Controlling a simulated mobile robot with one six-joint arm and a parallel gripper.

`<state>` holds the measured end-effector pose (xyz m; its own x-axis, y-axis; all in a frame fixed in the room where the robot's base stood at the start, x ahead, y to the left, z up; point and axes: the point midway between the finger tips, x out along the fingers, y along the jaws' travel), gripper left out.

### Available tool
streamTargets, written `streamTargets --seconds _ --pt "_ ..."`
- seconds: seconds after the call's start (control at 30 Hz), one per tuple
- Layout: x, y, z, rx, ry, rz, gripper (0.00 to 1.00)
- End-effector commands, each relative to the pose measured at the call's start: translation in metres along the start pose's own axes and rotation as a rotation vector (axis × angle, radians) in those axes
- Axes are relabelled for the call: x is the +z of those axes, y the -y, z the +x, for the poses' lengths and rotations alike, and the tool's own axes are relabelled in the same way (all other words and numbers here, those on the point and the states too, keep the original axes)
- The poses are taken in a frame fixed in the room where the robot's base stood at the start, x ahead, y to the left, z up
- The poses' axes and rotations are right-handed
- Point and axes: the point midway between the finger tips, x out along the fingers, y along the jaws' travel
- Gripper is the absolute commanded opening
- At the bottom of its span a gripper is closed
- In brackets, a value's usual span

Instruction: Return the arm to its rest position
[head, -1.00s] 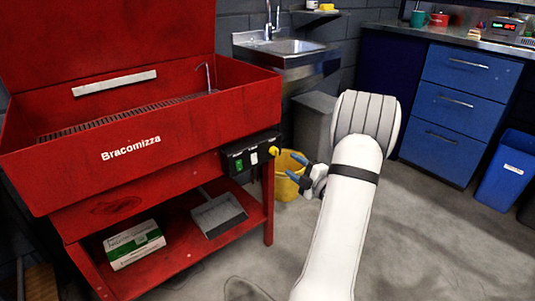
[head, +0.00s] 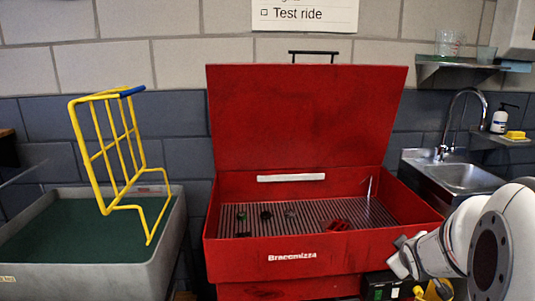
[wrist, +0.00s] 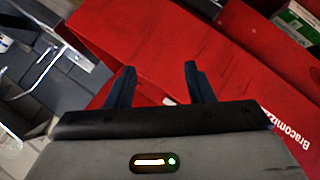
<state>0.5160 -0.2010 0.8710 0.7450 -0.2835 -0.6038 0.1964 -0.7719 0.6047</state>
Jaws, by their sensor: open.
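My white arm (head: 455,250) reaches in at the lower right of the head view, in front of the sink and beside the right end of the red parts washer (head: 300,262). My gripper's fingertips are not clear in the head view. In the wrist view my gripper (wrist: 158,85) shows two dark blue fingers apart with nothing between them. Behind them is the red side of the washer (wrist: 235,75), which the fingers appear clear of, though the gap is hard to judge.
The washer's lid (head: 305,115) stands open, with several small dark parts and a red piece (head: 337,225) on its grate. A grey tub (head: 168,240) with a yellow rack (head: 120,150) stands left. A sink (head: 465,178) and soap bottle (head: 500,119) are at right.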

Motion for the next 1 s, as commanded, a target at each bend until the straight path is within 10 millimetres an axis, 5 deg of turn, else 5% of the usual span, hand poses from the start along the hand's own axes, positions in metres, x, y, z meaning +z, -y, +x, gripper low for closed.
streamTargets --seconds 0.03,0.2,0.4,0.5,0.7,1.0 --pt "-0.024 -0.004 -0.038 -0.031 0.034 0.05 0.48" --pt "-0.051 0.028 -0.131 -0.17 0.202 0.247 0.48" --pt "-0.065 0.07 -0.239 -0.348 0.397 0.424 0.48" --pt "-0.064 0.086 -0.278 -0.415 0.474 0.472 0.48" --pt "-0.06 0.102 -0.309 -0.474 0.548 0.507 0.48" --pt "-0.059 0.104 -0.308 -0.475 0.551 0.508 0.48"
